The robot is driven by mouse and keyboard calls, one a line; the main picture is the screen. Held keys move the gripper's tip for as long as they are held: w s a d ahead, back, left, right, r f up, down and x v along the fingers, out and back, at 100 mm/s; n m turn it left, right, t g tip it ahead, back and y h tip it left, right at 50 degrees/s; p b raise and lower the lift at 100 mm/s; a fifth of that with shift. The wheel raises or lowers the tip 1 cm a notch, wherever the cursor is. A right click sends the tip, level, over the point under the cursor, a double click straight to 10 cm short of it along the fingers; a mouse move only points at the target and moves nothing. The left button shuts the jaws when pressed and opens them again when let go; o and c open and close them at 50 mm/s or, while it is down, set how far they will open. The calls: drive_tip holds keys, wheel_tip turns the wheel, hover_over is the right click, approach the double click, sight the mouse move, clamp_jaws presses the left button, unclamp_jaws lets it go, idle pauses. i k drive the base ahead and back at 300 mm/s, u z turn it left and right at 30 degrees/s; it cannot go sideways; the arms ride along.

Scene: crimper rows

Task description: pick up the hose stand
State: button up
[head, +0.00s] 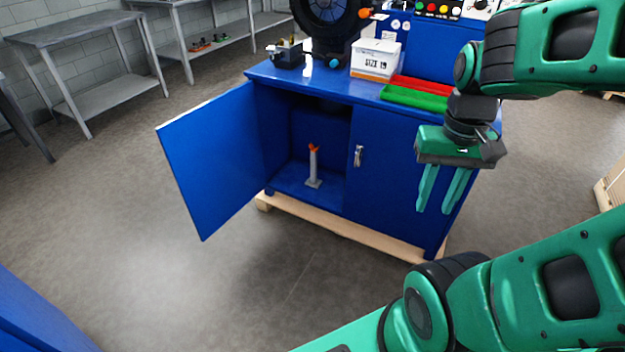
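The likely hose stand (313,166) is a small grey upright post with a flat base and an orange forked top. It stands upright on the floor of the open left compartment of the blue cabinet (395,185). My gripper (437,212) hangs pointing down in front of the cabinet's closed right door, to the right of the stand and well apart from it. Its two green fingers are spread with a gap between them and hold nothing.
The open left door (210,160) swings out to the left. A white box (375,60), a red tray (420,86) and a green tray (414,98) sit on the cabinet top. The cabinet rests on a wooden pallet (340,228). The floor in front is clear.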

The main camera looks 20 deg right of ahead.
sight(312, 181)
drive_tip(key=z, duration=0.1)
drive_tip(key=i, duration=1)
drive_tip(key=u, duration=0.1)
